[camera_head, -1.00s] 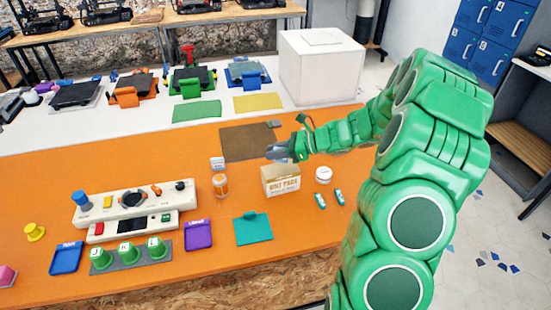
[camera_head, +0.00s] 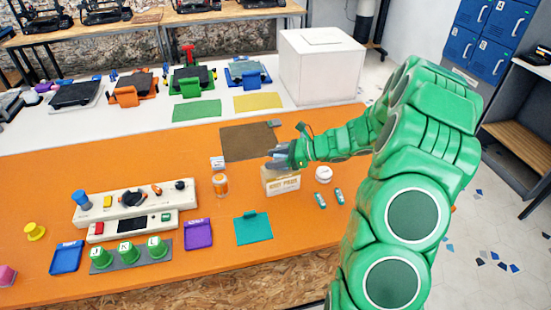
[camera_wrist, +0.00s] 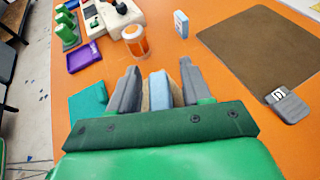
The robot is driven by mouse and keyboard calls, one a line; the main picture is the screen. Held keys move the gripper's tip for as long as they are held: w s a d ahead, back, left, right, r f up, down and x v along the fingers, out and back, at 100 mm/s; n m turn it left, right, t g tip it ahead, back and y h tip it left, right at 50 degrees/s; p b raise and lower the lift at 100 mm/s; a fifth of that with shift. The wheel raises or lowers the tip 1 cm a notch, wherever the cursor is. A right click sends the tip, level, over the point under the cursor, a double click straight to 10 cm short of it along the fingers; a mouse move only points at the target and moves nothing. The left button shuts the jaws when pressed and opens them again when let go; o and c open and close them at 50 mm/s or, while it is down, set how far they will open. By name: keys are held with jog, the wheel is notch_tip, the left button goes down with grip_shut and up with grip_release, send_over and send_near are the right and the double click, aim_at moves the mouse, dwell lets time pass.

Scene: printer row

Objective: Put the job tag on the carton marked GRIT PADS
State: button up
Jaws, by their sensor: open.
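The tan carton (camera_head: 284,186) with GRIT PADS lettering stands on the orange bench in the head view, its top partly covered by my gripper (camera_head: 277,158). In the wrist view my gripper (camera_wrist: 160,85) is open. A light blue strip (camera_wrist: 159,91) shows between its fingers with tan carton surface (camera_wrist: 177,92) beside it. I cannot tell whether the strip is the job tag or part of the carton, or whether a finger touches it. A small white and blue upright card (camera_head: 217,162) stands behind the orange jar, apart from the gripper; the wrist view also shows it (camera_wrist: 181,25).
The orange jar (camera_head: 220,185) stands left of the carton. A round white item (camera_head: 323,174) and two small teal items (camera_head: 320,200) lie to its right. A brown mat (camera_head: 240,143) lies behind, with a grey clip (camera_wrist: 288,104) at its edge. A teal pad (camera_head: 253,230) lies in front.

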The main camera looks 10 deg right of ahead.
jog(key=shift+r, duration=0.15)
jog(key=shift+s+d+r, duration=0.15)
jog(key=shift+d, duration=0.2)
jog(key=v, duration=1.1)
jog(key=s+a+r+n+g+h, duration=0.2)
jog(key=s+a+r+n+g, duration=0.15)
jog(key=s+a+n, duration=0.4)
jog(key=s+a+r+n+g+h, duration=0.25)
jog(key=s+a+r+n, duration=0.25)
jog(key=s+a, duration=0.5)
jog(key=s+d+r+n+h, duration=0.1)
jog(key=s+n+h, duration=0.3)
jog(key=s, duration=0.6)
jog(key=s+d+r+n+h, duration=0.2)
jog(key=s+d+n+h, duration=0.2)
jog(key=s, duration=0.7)
jog(key=shift+n+g, duration=0.4)
jog(key=shift+n, duration=0.65)
